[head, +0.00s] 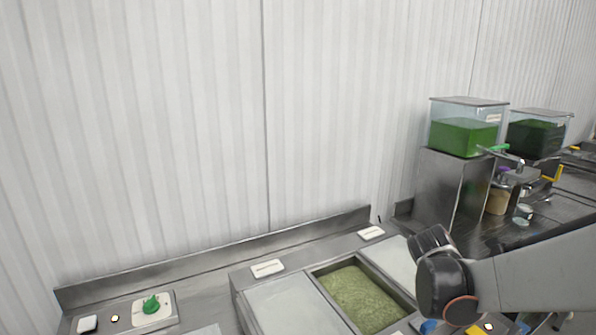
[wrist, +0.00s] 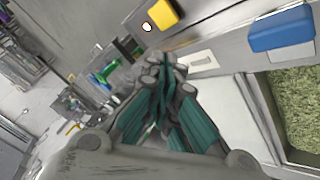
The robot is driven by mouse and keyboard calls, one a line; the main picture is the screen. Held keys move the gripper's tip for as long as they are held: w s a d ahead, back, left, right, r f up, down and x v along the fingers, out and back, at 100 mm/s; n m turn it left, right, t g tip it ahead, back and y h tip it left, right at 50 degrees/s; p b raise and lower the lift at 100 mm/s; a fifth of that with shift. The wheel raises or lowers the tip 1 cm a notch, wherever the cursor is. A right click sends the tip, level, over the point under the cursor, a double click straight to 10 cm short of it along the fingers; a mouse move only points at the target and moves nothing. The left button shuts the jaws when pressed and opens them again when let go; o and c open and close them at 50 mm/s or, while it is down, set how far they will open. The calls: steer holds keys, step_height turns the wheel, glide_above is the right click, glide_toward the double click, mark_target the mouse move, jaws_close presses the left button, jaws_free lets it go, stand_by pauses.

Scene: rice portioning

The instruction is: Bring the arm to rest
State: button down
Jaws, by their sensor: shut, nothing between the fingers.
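My gripper (wrist: 165,65) shows in the wrist view, its teal-padded fingers drawn together at the tips with nothing between them. It hangs in the air above the counter front and the floor. In the head view my arm reaches in from the right edge, over the right part of the counter; the gripper itself is out of that view.
An open bin of greenish grain (head: 362,297) sits in the counter, and its grain also shows in the wrist view (wrist: 294,115). A green knob (head: 151,304) is at left. Two clear tanks of green liquid (head: 464,137) stand at right. A blue object (wrist: 282,29) lies near the bin.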

steer(key=s+a+r, duration=0.1)
steer(key=a, duration=0.1)
steer(key=a+r+n+t+y, duration=0.1)
steer(key=a, duration=0.2)
steer(key=s+a+n+y, duration=0.1)
steer(key=a, duration=0.2)
steer(key=shift+s+a+r+t, duration=0.15)
steer(key=shift+s+r+t, duration=0.15)
steer(key=shift+r, duration=0.1)
steer(key=s+a+r+n+t+y+b, duration=0.1)
steer(key=s+a+n+y, duration=0.3)
steer(key=s+a, duration=0.8)
steer(key=shift+a+r+t+y+b, duration=0.4)
steer(key=shift+a+t+y+b, duration=0.4)
steer(key=shift+a, duration=0.65)
